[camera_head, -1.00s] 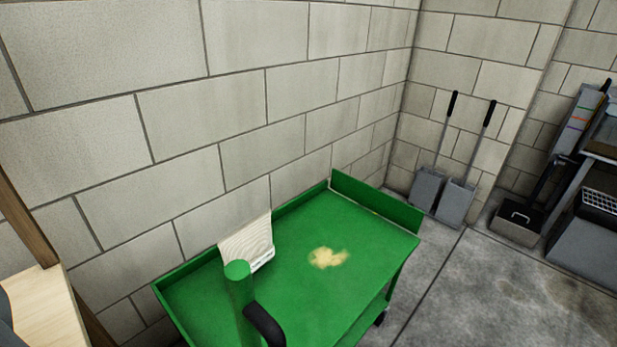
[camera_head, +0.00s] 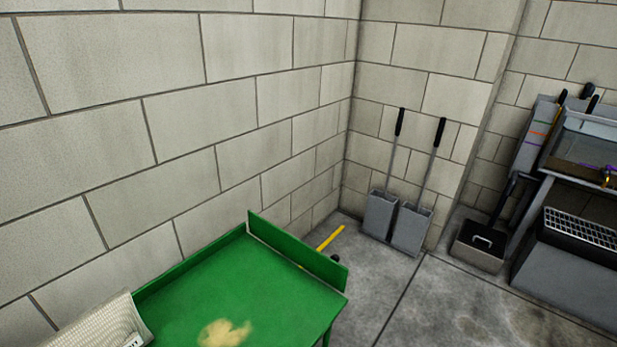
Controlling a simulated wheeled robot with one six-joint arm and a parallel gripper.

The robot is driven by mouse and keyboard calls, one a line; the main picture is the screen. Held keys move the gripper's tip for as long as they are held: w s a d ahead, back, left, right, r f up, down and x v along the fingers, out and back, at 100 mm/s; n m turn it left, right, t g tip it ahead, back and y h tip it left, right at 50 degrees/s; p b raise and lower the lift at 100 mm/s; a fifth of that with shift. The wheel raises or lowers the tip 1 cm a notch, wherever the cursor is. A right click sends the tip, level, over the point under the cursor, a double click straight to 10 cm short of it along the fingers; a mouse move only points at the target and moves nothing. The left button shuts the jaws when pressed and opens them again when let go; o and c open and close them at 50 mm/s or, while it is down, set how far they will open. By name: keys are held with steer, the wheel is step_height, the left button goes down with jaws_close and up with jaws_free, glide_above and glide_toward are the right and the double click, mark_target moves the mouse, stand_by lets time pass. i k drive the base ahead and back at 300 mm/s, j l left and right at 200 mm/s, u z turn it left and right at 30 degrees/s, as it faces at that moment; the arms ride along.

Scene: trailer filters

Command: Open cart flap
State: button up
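The green cart (camera_head: 255,285) stands against the block wall at the lower left, with its front part cut off by the frame. A raised green flap or end panel (camera_head: 293,250) stands upright along the cart's far right end. A tan patch (camera_head: 224,333) lies on the cart's top. A pale, ribbed filter-like piece (camera_head: 104,327) with a printed label is at the lower left, on the cart's wall side. My gripper is not in view.
Two long-handled dustpans (camera_head: 380,214) (camera_head: 411,228) stand in the corner. A yellow bar (camera_head: 330,238) lies on the floor behind the cart. A dark bin (camera_head: 480,244) and a grey bench with a grate (camera_head: 580,229) are at the right. The concrete floor (camera_head: 400,310) right of the cart is clear.

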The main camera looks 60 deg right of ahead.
mark_target(329, 269)
steer(key=l, duration=0.5)
steer(key=k+l+u, duration=0.1)
steer(key=l, duration=0.4)
steer(key=k+l, duration=0.15)
steer(key=l, duration=0.85)
steer(key=k+l+u, duration=0.1)
steer(key=l, duration=0.4)
steer(key=k+l, duration=0.15)
steer(key=l, duration=0.35)
steer(key=k+l+u, duration=0.1)
steer(key=l, duration=0.4)
